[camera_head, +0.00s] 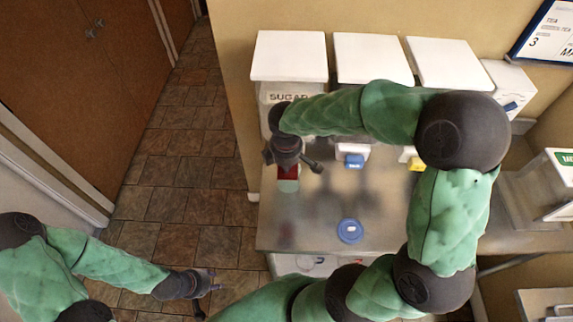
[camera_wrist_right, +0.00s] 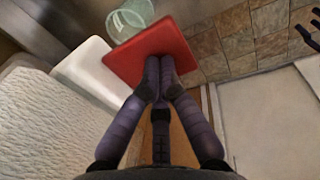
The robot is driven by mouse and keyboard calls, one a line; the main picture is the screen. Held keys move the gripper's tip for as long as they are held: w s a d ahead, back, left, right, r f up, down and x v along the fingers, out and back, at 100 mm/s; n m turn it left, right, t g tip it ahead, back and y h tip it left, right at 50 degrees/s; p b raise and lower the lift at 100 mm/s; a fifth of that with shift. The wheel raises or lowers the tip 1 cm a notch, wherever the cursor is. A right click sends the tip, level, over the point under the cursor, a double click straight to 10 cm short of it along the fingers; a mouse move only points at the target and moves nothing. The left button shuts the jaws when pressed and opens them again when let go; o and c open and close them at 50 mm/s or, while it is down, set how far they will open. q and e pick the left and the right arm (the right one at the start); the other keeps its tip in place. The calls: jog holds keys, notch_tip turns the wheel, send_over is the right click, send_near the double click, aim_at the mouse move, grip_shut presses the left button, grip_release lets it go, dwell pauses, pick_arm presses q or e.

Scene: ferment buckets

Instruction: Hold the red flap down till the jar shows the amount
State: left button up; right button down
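The red flap (camera_head: 288,172) is at the front of the sugar bin (camera_head: 275,92), at the left end of the counter. In the right wrist view the red flap (camera_wrist_right: 140,52) is a flat red plate beside a white spout (camera_wrist_right: 85,62). My right gripper (camera_head: 296,163) is at the flap; its fingertips (camera_wrist_right: 160,70) are together, empty, over the flap's edge and seem to touch it. The clear greenish jar (camera_head: 288,186) shows just below the flap, and its rim shows in the wrist view (camera_wrist_right: 130,16). The jar's fill cannot be told. My left gripper (camera_head: 209,296) is open and empty, over the floor.
Two more white-lidded bins stand to the right, with a blue flap (camera_head: 355,160) and a yellow flap (camera_head: 416,163). A round blue lid (camera_head: 349,230) is on the metal counter (camera_head: 315,230). A sign (camera_head: 545,32) is on the wall. My right arm crosses above the counter.

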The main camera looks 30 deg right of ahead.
jog(key=f+t+h+b, duration=0.1)
jog(key=b, duration=0.3)
jog(key=f+t+h+b, duration=0.1)
jog(key=t+b, duration=0.1)
jog(key=b, duration=0.3)
jog(key=shift+s+a+f, duration=0.2)
jog(key=shift+s+f, duration=0.05)
jog(key=shift+s, duration=0.05)
pick_arm(q)
notch_tip(320, 180, down, 11)
jog(key=b, duration=0.1)
pick_arm(e)
jog(key=shift+f, duration=0.15)
pick_arm(q)
jog(key=shift+f, duration=0.1)
dwell(0.9)
